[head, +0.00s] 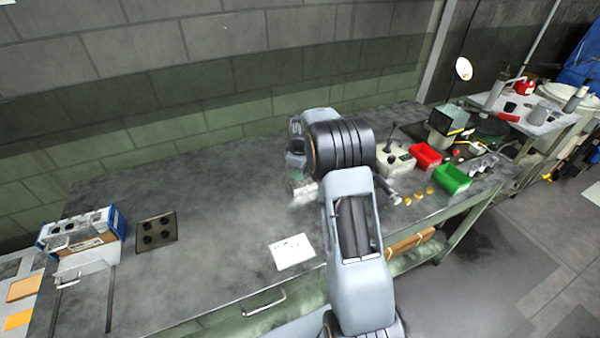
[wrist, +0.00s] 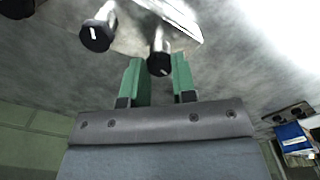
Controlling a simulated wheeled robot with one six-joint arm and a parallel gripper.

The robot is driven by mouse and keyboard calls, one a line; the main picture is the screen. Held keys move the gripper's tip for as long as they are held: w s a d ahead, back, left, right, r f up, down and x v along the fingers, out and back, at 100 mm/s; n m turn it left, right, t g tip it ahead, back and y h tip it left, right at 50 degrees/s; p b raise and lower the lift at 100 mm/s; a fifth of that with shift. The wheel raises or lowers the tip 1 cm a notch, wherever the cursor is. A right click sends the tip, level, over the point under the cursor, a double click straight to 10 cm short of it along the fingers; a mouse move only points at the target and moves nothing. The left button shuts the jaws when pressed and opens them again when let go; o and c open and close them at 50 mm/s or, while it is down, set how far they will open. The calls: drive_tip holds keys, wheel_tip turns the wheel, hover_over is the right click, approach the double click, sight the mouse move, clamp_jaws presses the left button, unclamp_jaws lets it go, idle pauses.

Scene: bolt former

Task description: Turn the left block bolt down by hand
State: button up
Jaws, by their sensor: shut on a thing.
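The block (head: 303,190) is a small pale piece on the bench, partly hidden behind my arm in the head view. In the wrist view its light face (wrist: 175,18) is at the top. Two bright bolts with dark ends that carry a white mark stand at it. My gripper (wrist: 159,77) has its green fingers on either side of the left block bolt (wrist: 160,62), shut on it. The other bolt (wrist: 97,37) is apart from the fingers, to the left in the wrist view.
A white card (head: 292,252) lies on the bench before the block. A dark plate with holes (head: 156,231) and a blue box (head: 82,236) are at left. A grey control box (head: 396,160), red bin (head: 427,156) and green bin (head: 452,179) stand right. The bench's middle left is clear.

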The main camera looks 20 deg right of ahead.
drive_tip(key=m, duration=0.4)
drive_tip(key=shift+m, duration=0.3)
drive_tip(key=m, duration=0.3)
drive_tip(key=shift+m+b, duration=0.4)
drive_tip(key=m, duration=0.4)
drive_tip(key=shift+r, duration=0.1)
drive_tip(key=shift+w+m, duration=0.1)
drive_tip(key=shift+m, duration=2)
drive_tip(key=o, duration=0.9)
wheel_tip(320, 180, up, 14)
drive_tip(key=shift+f+b, duration=0.1)
drive_tip(key=shift+b, duration=0.35)
